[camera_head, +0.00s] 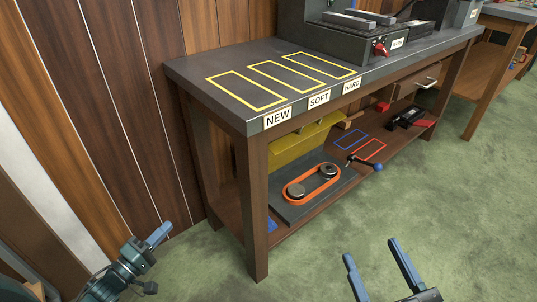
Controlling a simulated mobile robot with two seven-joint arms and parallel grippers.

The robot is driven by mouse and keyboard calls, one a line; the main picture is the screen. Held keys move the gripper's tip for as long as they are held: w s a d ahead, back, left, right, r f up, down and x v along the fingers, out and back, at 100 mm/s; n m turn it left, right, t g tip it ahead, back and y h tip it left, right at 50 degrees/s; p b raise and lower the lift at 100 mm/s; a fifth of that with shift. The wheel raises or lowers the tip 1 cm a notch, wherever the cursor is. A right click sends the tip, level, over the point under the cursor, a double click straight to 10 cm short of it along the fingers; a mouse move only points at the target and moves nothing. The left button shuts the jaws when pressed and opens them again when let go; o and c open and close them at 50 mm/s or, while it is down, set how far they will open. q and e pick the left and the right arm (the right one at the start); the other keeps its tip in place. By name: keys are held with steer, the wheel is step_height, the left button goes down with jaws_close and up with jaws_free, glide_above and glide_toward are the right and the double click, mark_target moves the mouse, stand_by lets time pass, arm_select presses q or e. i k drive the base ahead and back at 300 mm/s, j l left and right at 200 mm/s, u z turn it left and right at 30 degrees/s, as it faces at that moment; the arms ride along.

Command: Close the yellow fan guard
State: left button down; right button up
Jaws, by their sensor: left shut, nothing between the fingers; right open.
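The yellow guard (303,141) is a flat panel under the workbench top, raised above a dark base plate (291,213) on the lower shelf. It stands apart from the orange belt (287,200), which runs around two round pulleys on that plate, so the belt is uncovered. The table edge and front leg hide part of the guard. My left gripper (160,236) is shut and empty at the lower left, left of the bench. My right gripper (374,251) is open and empty at the bottom, in front of the bench. Neither gripper touches the guard.
The bench's front leg (256,220) stands left of the plate. A lever with a blue knob (378,167) sits at the plate's right. Blue and red outlines and a black tool (407,117) lie further right on the shelf. Green floor (445,190) in front is clear.

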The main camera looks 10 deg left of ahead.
mark_target(284, 150)
steer(key=i+l, duration=0.15)
steer(key=i, duration=0.2)
steer(key=i+l, duration=0.15)
steer(key=i, duration=0.25)
steer(key=i+l, duration=0.15)
steer(key=i, duration=0.2)
